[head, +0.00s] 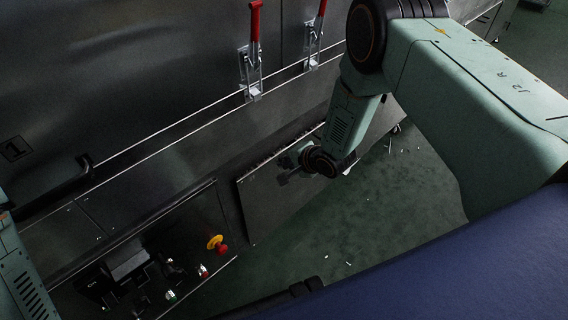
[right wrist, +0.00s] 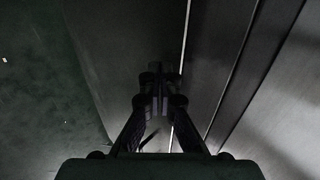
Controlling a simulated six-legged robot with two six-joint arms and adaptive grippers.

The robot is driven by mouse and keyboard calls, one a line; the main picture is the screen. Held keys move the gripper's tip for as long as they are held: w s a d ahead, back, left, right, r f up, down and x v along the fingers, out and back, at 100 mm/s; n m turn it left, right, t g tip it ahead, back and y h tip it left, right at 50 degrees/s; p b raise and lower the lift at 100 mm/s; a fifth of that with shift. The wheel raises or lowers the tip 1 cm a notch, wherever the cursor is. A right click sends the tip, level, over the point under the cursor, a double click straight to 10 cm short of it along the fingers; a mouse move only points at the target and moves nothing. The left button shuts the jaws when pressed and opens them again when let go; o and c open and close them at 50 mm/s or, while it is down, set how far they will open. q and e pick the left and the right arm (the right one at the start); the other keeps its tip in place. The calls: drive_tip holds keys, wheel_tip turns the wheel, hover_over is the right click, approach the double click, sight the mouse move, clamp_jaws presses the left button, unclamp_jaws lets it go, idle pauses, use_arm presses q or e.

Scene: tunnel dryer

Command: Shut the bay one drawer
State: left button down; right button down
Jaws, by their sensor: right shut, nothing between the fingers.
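My right gripper (head: 284,179) is shut and empty, at a dark metal panel (head: 268,206) low on the machine's side. In the right wrist view the closed fingers (right wrist: 160,100) are in front of a dark metal face (right wrist: 120,45); I cannot tell whether they touch it. The panel's upper edge shows a thin line of hardware, and its lower edge is above the green floor. I cannot tell whether this panel is the bay one drawer or how far it is out. A "1" label (head: 15,149) is on the machine at the left. My left gripper is out of view.
A black bar handle (head: 62,190) is at the left. Two red-handled latches (head: 254,55) are on the upper wall. A control box with a red and yellow button (head: 217,244) stands low at the left. Green floor (head: 375,215) with small white scraps is open at the right.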

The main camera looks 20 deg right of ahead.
idle(0.3)
drive_tip(key=shift+w+a+b, duration=0.25)
drive_tip(key=shift+w+b, duration=0.05)
drive_tip(key=shift+w, duration=0.2)
drive_tip(key=shift+w+a+b, duration=0.2)
drive_tip(key=shift+w+b, duration=0.1)
drive_tip(key=shift+w, duration=0.4)
drive_tip(key=shift+a+r, duration=0.1)
drive_tip(key=shift+r, duration=0.05)
